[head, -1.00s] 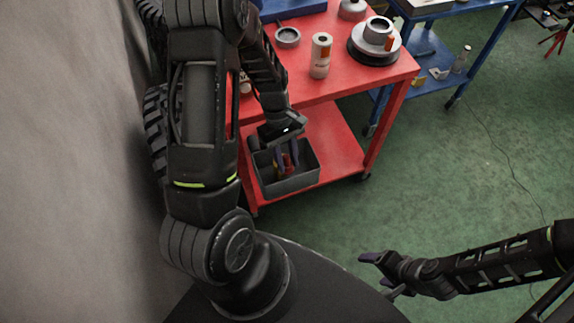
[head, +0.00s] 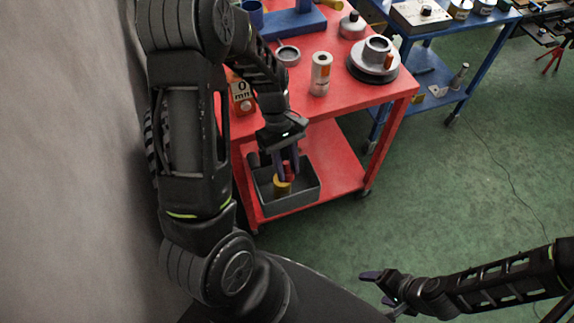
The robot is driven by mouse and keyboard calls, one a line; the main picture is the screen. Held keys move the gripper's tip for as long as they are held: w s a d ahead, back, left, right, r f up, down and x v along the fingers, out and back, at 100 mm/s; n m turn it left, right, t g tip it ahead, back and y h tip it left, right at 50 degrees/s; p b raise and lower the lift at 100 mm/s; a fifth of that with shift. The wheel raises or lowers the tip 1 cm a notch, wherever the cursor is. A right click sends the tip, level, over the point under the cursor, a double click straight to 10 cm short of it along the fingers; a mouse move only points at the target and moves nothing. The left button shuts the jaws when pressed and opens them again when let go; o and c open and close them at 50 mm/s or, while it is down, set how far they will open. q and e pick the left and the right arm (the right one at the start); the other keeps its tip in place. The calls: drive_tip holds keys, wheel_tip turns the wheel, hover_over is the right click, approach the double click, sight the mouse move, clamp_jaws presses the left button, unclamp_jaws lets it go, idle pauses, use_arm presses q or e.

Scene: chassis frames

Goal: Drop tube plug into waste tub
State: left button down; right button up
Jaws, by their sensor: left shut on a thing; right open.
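The waste tub (head: 296,203) is a dark grey open box on the lower shelf of the red cart. My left gripper (head: 288,174) points down over the tub's opening. It is shut on a small red piece, which looks like the tube plug (head: 288,167) and is partly hidden by the fingers. A yellow piece (head: 282,188) shows just below it, inside the tub's outline; I cannot tell whether the two touch. My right gripper (head: 378,290) is open and empty, low at the right, away from the cart.
The red cart's top (head: 335,95) holds a white and orange can (head: 320,74), a round grey flanged part (head: 374,62) and a small grey dish (head: 287,54). The lower shelf (head: 338,165) is clear right of the tub. A blue cart (head: 430,75) stands behind.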

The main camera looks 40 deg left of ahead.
use_arm(q)
drive_tip(key=shift+w+d+m, duration=0.2)
drive_tip(key=shift+w+m, duration=0.25)
drive_tip(key=shift+m, duration=0.05)
drive_tip(key=w+d+m+g+y, duration=0.2)
drive_tip(key=w+d+m+y, duration=0.2)
drive_tip(key=w+d+m, duration=0.4)
drive_tip(key=w+m, duration=0.2)
drive_tip(key=m, duration=0.2)
drive_tip(key=shift+w+f+m+y, duration=0.3)
drive_tip(key=shift+m+y, duration=0.1)
